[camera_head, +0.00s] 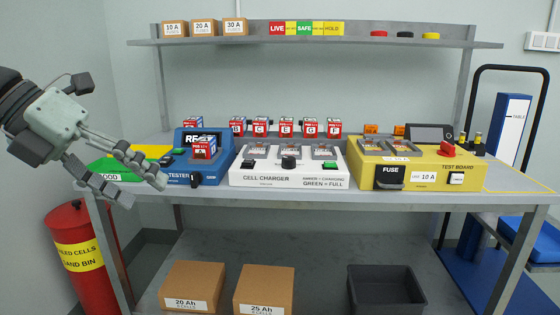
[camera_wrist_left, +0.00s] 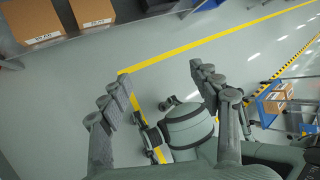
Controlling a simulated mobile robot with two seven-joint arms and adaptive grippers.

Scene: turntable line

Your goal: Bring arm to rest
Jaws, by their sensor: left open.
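My left gripper (camera_head: 140,182) is open and empty at the left of the head view, in front of the bench's left end. Its fingers partly cover the green GOOD tray (camera_head: 112,167). In the left wrist view, both fingers of the left gripper (camera_wrist_left: 165,95) are spread, with floor and part of my own body behind them. My right gripper is not in view.
The workbench (camera_head: 330,197) carries a blue tester (camera_head: 212,172), a white cell charger (camera_head: 290,180), a yellow test board (camera_head: 420,174) and red-and-white cells. A red bin (camera_head: 78,250) stands below left. Boxes (camera_head: 192,284) and a dark crate (camera_head: 385,290) sit underneath.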

